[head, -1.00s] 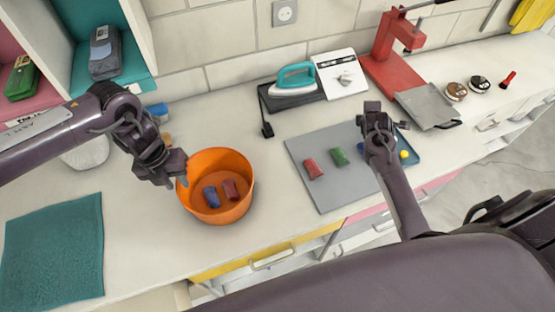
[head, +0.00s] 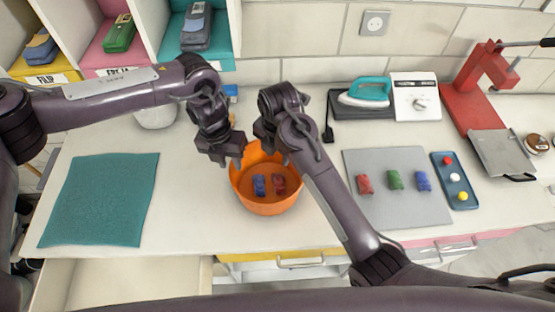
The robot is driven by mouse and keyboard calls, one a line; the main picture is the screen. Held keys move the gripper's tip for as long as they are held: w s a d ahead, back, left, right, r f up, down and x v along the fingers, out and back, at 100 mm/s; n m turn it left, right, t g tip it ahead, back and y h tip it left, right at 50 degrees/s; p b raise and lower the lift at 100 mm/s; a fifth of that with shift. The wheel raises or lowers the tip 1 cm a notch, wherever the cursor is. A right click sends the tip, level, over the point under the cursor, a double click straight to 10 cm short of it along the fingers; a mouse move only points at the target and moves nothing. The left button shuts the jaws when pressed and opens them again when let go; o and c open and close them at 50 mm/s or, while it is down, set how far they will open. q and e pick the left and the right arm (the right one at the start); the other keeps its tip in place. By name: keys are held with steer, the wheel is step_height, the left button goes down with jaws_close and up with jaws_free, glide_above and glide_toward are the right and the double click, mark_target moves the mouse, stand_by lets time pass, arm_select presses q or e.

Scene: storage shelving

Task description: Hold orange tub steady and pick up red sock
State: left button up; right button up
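The orange tub (head: 265,207) stands on the counter in the middle of the head view. Inside it a rolled red sock (head: 279,182) lies beside a rolled blue one (head: 259,185). My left gripper (head: 229,160) is at the tub's left rim, pointing down; I cannot tell whether its fingers touch or grip the rim. My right gripper (head: 268,142) is over the back of the tub, above and behind the socks, with its fingers partly hidden by its own arm. Another red roll (head: 365,184) lies on the grey mat.
The grey mat (head: 385,212) also holds a green roll (head: 395,180) and a blue roll (head: 423,181). A blue tray (head: 449,166) with coloured balls is beside it. An iron (head: 366,92) stands behind. A teal cloth (head: 100,200) lies at left, with bare counter between it and the tub.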

mark_target(240, 186)
arm_select(q)
steer(key=shift+s+d+f, duration=0.1)
steer(key=shift+f, duration=0.1)
steer(key=f, duration=0.7)
steer(key=shift+d+f, duration=0.2)
steer(key=shift+d, duration=0.15)
arm_select(e)
steer(key=shift+s+f+g, duration=0.4)
steer(key=shift+s+f, duration=0.2)
steer(key=shift+s, duration=0.35)
arm_select(q)
steer(key=shift+c, duration=0.3)
jaws_close()
